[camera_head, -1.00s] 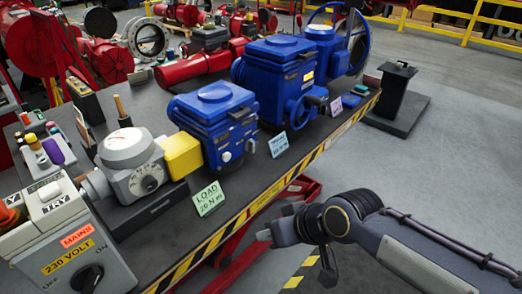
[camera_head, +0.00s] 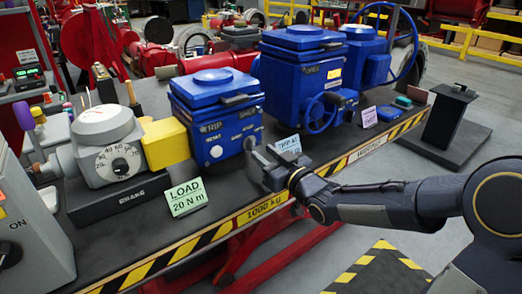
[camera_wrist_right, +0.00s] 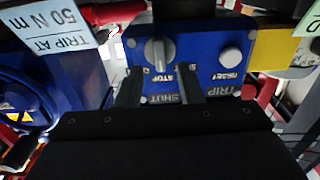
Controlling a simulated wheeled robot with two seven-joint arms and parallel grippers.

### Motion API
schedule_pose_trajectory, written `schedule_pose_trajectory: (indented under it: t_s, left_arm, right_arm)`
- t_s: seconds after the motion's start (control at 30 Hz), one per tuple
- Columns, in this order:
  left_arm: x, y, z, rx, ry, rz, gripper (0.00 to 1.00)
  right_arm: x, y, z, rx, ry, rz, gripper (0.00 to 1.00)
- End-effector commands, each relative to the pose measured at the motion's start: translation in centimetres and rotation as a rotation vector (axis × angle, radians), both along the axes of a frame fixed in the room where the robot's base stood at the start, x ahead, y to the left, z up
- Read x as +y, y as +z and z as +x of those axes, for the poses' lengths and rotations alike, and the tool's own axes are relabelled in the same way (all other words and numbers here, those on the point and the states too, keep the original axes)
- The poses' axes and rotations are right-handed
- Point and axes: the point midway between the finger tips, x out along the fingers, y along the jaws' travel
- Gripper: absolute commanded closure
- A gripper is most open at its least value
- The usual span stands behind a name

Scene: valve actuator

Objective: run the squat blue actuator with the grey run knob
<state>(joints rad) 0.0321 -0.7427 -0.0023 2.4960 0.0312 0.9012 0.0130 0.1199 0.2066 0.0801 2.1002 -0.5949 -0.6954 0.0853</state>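The squat blue actuator (camera_head: 215,118) stands on the dark bench, joined to a yellow block (camera_head: 165,143) on its left. Its grey run knob (camera_head: 249,143) is on the front panel's right side. In the right wrist view the knob (camera_wrist_right: 160,52) shows upside down above "STOP" and "SHUT" lettering, with a round white reset button (camera_wrist_right: 231,56) beside it. My right gripper (camera_head: 264,160) is just in front of the knob. In the wrist view its two fingers (camera_wrist_right: 159,88) are apart with nothing between them, pointing at the knob, which looks clear of them. My left gripper is out of view.
A taller blue actuator (camera_head: 300,75) with a handwheel stands close to the right. A "TRIP AT" card (camera_head: 288,146) is right by my gripper. A "LOAD 20 N m" card (camera_head: 185,197) stands near the striped bench edge (camera_head: 235,220). A grey dial unit (camera_head: 105,150) is at left.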

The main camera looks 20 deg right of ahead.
Motion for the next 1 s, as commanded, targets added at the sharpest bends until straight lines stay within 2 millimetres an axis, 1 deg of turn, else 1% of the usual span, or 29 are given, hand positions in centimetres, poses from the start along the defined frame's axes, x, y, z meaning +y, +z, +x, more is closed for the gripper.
schedule_pose_trajectory:
  t_s: [0.03,0.1,0.23,0.37,0.57,0.6,0.83,0.87,1.0]
  left_arm:
    - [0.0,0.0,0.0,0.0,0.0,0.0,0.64]
    - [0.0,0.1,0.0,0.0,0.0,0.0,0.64]
    - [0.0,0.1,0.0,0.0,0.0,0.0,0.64]
    - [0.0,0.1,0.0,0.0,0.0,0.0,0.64]
    - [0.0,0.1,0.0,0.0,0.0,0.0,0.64]
    - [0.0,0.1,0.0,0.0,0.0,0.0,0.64]
    - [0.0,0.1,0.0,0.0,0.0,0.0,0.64]
    - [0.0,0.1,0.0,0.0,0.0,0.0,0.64]
    - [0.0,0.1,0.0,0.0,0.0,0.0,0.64]
  right_arm:
    - [0.4,0.0,0.8,0.002,0.003,0.002,0.66]
    - [0.7,0.0,1.8,0.003,0.002,0.001,0.66]
    - [1.2,0.0,3.0,0.001,0.0,0.001,0.66]
    - [1.3,0.0,3.5,0.001,0.0,0.001,0.66]
    - [1.3,0.0,3.6,0.001,-0.001,0.001,0.66]
    - [1.3,0.0,3.6,0.002,-0.001,0.0,0.68]
    - [1.3,0.0,3.5,0.002,-0.001,0.0,0.98]
    - [1.3,0.0,3.5,0.002,-0.001,0.0,1.0]
    - [1.3,0.0,3.5,0.002,-0.001,-0.001,1.0]
